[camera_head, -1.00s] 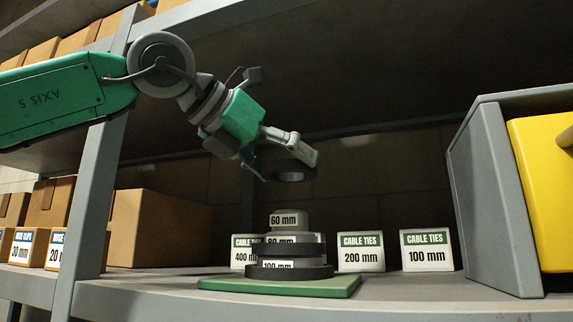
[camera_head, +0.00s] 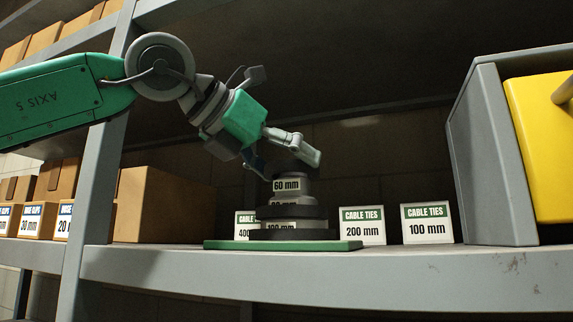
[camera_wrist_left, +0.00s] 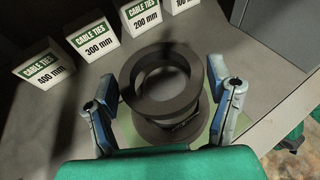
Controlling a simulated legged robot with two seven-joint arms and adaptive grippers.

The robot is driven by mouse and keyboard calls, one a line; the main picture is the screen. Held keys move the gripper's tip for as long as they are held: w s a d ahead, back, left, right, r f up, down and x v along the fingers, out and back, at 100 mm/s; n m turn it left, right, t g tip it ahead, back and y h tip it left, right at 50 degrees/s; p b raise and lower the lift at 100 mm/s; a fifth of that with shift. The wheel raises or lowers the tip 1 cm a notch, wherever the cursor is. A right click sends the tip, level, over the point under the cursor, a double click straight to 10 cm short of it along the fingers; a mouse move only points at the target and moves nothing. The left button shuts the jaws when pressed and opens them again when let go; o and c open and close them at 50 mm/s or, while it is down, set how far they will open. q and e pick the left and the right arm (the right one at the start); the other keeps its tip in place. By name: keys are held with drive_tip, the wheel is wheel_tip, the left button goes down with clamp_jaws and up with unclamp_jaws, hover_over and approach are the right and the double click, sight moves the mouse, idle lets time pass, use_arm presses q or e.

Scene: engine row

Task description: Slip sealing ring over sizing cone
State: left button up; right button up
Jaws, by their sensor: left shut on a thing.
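My left gripper (camera_head: 287,158) is just above the stepped sizing cone (camera_head: 288,186). It is shut on a dark sealing ring (camera_wrist_left: 160,109), which lies between the two fingers in the left wrist view. The grey cone stands upright on a green base plate (camera_head: 225,244) and bears 60 mm, 80 mm and 100 mm labels. Dark discs or rings sit around its lower levels. In the head view the held ring is hard to make out near the cone's top; I cannot tell whether it is around the 60 mm step. My right gripper is out of view.
White cable-tie boxes (camera_head: 362,228) stand behind and to the right of the cone. A grey bin with a yellow front (camera_head: 540,150) is at the right, and cardboard boxes (camera_head: 160,205) are at the left. The shelf's front strip (camera_head: 400,262) is clear.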

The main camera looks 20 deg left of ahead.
use_arm(q)
drive_tip(key=o, duration=1.1)
drive_tip(key=shift+o, duration=0.2)
drive_tip(key=v, duration=1.2)
drive_tip(key=shift+f, duration=0.15)
drive_tip(key=shift+w+a, duration=0.1)
